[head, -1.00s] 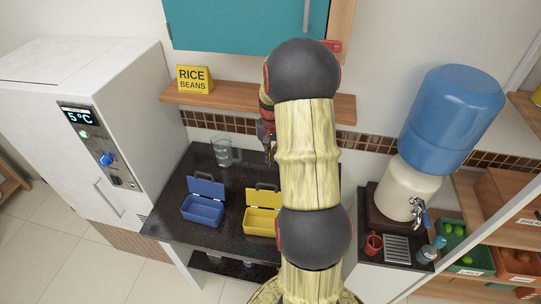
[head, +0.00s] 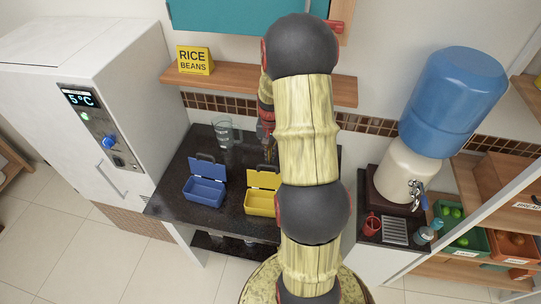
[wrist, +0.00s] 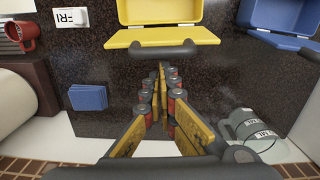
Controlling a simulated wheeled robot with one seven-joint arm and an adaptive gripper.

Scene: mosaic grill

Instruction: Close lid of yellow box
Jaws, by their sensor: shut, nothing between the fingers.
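The yellow box (head: 261,203) stands on the dark counter with its lid (head: 263,180) raised open and leaning back. In the wrist view the box (wrist: 160,12) is at the top, and its open lid (wrist: 165,36) with a dark handle (wrist: 162,47) faces me. My gripper (wrist: 160,68) is shut and empty. Its fingertips appear just short of the handle in that view; I cannot tell whether they touch it. In the head view my gripper (head: 269,150) is behind the lid, and my arm hides the right side of the yellow box.
An open blue box (head: 204,191) stands left of the yellow box. A glass pitcher (head: 224,132) stands behind it. A wooden shelf (head: 235,86) with a rice and beans sign (head: 194,60) hangs above. In the wrist view a blue block (wrist: 88,97) lies on the counter.

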